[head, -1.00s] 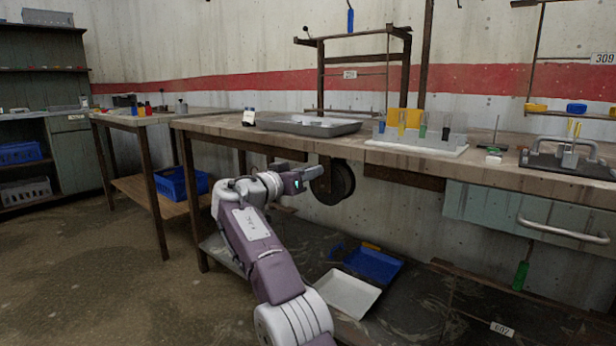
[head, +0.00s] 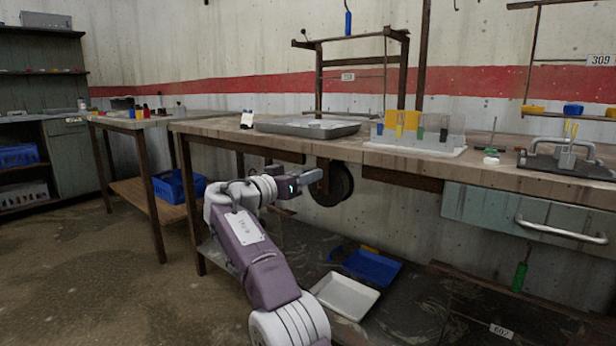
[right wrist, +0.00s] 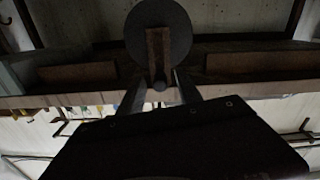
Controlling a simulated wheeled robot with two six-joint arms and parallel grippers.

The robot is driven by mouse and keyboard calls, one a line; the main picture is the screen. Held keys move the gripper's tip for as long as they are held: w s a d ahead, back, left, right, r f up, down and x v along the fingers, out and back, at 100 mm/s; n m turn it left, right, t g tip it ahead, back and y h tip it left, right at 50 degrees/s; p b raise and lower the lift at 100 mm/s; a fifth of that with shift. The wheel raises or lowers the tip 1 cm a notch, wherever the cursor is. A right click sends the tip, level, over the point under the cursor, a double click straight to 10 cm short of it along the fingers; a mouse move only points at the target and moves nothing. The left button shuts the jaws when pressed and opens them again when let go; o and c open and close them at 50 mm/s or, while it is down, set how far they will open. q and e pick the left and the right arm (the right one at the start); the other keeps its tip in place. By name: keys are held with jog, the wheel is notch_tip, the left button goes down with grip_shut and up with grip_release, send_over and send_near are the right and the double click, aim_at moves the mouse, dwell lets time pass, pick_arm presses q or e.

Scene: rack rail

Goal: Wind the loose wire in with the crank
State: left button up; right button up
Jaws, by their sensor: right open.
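A dark round drum (head: 332,185) hangs under the front of the workbench. In the right wrist view the drum (right wrist: 178,32) appears as a dark disc with a brown crank arm (right wrist: 157,48) across its face. A small dark knob (right wrist: 159,85) is at the crank arm's end. My right gripper (head: 315,175) is open beside the drum. In the right wrist view its two fingers stand on either side of the knob; I cannot tell whether they touch it. The loose wire is not distinguishable. My left gripper is out of view.
The workbench (head: 230,128) carries a grey tray (head: 305,127), a clear rack and a clamp-like tool. A white tray (head: 345,297) and a blue tray (head: 372,267) lie on the low shelf below. A drawer (head: 480,205) is to the right of the drum.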

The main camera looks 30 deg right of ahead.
jog(key=v, duration=0.8)
